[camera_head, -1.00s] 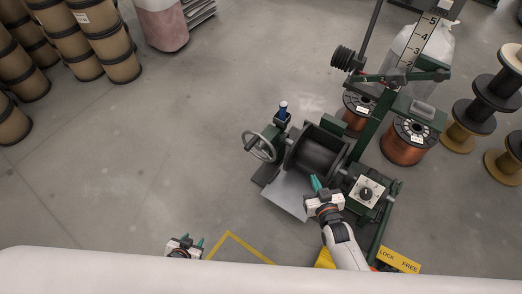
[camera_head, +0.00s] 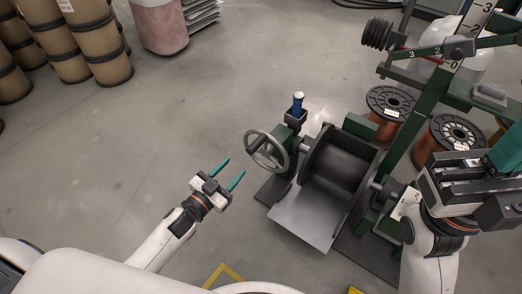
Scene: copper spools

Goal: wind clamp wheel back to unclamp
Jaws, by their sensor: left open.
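The clamp wheel (camera_head: 266,151) is a grey spoked handwheel on the left end of the green winding machine. My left gripper (camera_head: 229,170) is open and empty, with two teal fingers apart. It is to the left of and below the wheel in the picture, and not touching it. A dark empty drum (camera_head: 338,161) sits to the right of the wheel. My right gripper (camera_head: 500,158) is at the right edge, near the machine's right end. Its fingers are partly cut off, so its opening is unclear.
A grey sloped plate (camera_head: 304,217) lies in front of the drum. Copper spools (camera_head: 390,104) stand behind the machine. Brown drums (camera_head: 88,40) and a pinkish container (camera_head: 160,25) stand at the upper left. The floor left of the wheel is clear.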

